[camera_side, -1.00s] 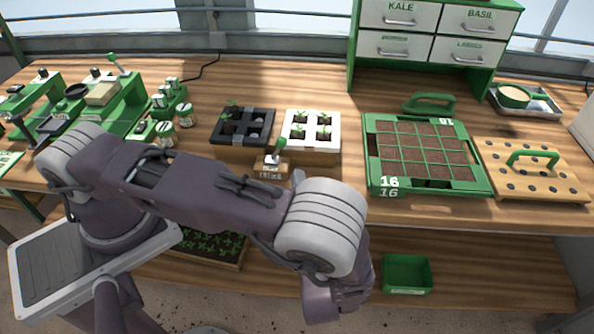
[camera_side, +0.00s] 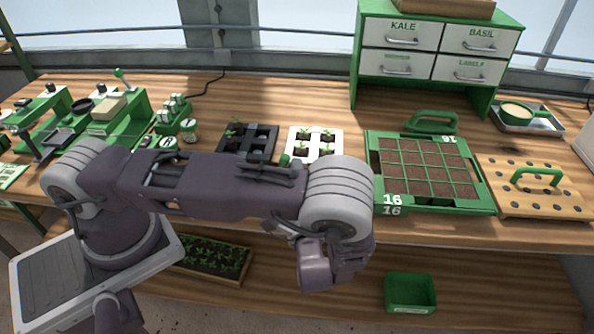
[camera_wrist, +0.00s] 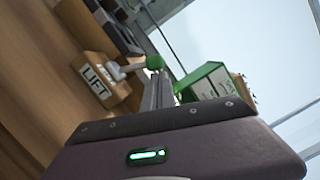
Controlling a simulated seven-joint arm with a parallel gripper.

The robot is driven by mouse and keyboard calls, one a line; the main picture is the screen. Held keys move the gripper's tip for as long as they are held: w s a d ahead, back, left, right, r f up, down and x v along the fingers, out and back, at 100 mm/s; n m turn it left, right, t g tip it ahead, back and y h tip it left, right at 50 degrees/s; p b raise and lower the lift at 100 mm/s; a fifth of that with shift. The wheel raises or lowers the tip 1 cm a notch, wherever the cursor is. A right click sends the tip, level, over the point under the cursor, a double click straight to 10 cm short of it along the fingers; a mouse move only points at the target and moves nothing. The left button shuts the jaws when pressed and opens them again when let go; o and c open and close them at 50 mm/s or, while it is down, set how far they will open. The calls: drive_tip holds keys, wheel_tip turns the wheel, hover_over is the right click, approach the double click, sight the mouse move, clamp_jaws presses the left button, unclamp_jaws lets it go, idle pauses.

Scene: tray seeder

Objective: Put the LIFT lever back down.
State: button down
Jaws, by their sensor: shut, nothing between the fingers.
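The LIFT lever is a rod with a green knob (camera_wrist: 155,62) on a wooden block labelled LIFT (camera_wrist: 93,80), in the wrist view. Its rod stands out from the block, away from the bench. In the side view only the green knob (camera_side: 284,160) shows, and my arm hides the block. My gripper (camera_wrist: 162,80) is shut and empty. Its fingertips are close to the knob in the wrist view; I cannot tell whether they touch it. In the side view my forearm and wrist hide the fingertips.
Behind the lever stand a dark seedling tray (camera_side: 262,131) and a white one (camera_side: 292,134). A green soil tray marked 16 (camera_side: 378,181) and a wooden dibber board (camera_side: 545,208) are to the right. A green bin (camera_side: 411,292) sits on the lower shelf.

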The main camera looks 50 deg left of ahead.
sight(280, 162)
drive_tip(key=shift+s+a+r+n, duration=0.1)
drive_tip(key=shift+s+r+n, duration=0.1)
drive_tip(key=shift+n, duration=0.2)
drive_tip(key=n, duration=0.1)
drive_tip(key=s+a+r+n, duration=0.1)
drive_tip(key=n, duration=0.1)
drive_tip(key=shift+r+g+h, duration=0.1)
drive_tip(key=shift+g+h, duration=0.2)
drive_tip(key=n, duration=0.1)
drive_tip(key=s+a+n, duration=0.1)
drive_tip(key=n, duration=0.1)
drive_tip(key=shift+s+a+r+h, duration=0.1)
drive_tip(key=shift+a+r+h, duration=0.05)
drive_tip(key=shift+r+h, duration=0.2)
drive_tip(key=shift+s+a, duration=0.5)
drive_tip(key=shift+s+a, duration=0.15)
drive_tip(key=r+v, duration=0.1)
drive_tip(key=v, duration=0.9)
